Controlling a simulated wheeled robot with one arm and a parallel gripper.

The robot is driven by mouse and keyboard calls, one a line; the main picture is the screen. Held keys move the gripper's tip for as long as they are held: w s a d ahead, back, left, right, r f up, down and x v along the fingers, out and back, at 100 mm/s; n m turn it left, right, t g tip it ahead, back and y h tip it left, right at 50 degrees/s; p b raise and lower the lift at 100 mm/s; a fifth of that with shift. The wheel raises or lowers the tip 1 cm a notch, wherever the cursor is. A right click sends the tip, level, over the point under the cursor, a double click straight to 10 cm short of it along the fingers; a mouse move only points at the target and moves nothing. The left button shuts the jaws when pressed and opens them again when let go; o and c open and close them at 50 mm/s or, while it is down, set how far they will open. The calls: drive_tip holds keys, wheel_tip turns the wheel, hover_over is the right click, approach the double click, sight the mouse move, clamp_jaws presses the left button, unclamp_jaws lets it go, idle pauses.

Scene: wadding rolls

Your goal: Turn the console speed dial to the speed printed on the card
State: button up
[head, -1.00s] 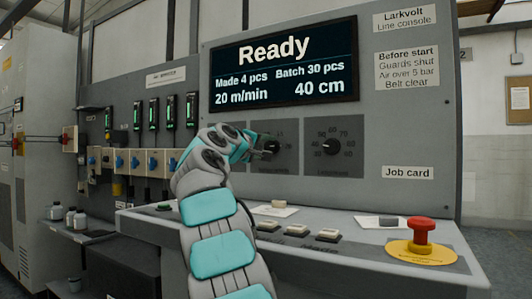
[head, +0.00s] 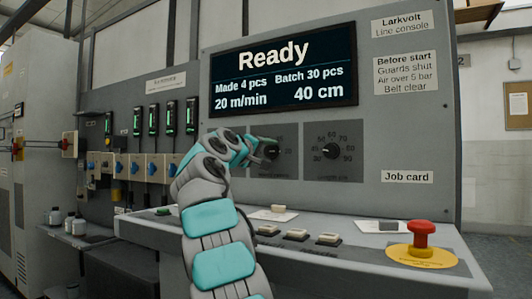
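The console display (head: 283,68) reads "Ready", "20 m/min", "40 cm", "Made 4 pcs" and "Batch 30 pcs". Below it are two black dials. The left dial (head: 284,151) is partly hidden behind my gripper (head: 265,151), whose tip is at its knob. The right dial (head: 331,150) is in full view with numbers around it. The fingers are too small and covered to show whether they grip the knob. A white card (head: 367,224) lies on the desk below the "Job card" label (head: 407,177), with a grey block on it. Its print is not readable here.
A red emergency stop button (head: 422,233) on a yellow base stands at the desk's right. Several push buttons (head: 296,235) line the sloping desk (head: 350,262). Another white card (head: 283,217) with a pale block lies behind them. Switches and small bottles (head: 69,220) are at the left.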

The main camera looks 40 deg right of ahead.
drive_tip(key=shift+o, duration=0.9)
drive_tip(key=shift+a, duration=0.1)
drive_tip(key=b+v, duration=0.1)
drive_tip(key=v, duration=0.6)
drive_tip(key=shift+s+a, duration=0.15)
drive_tip(key=shift+a, duration=0.2)
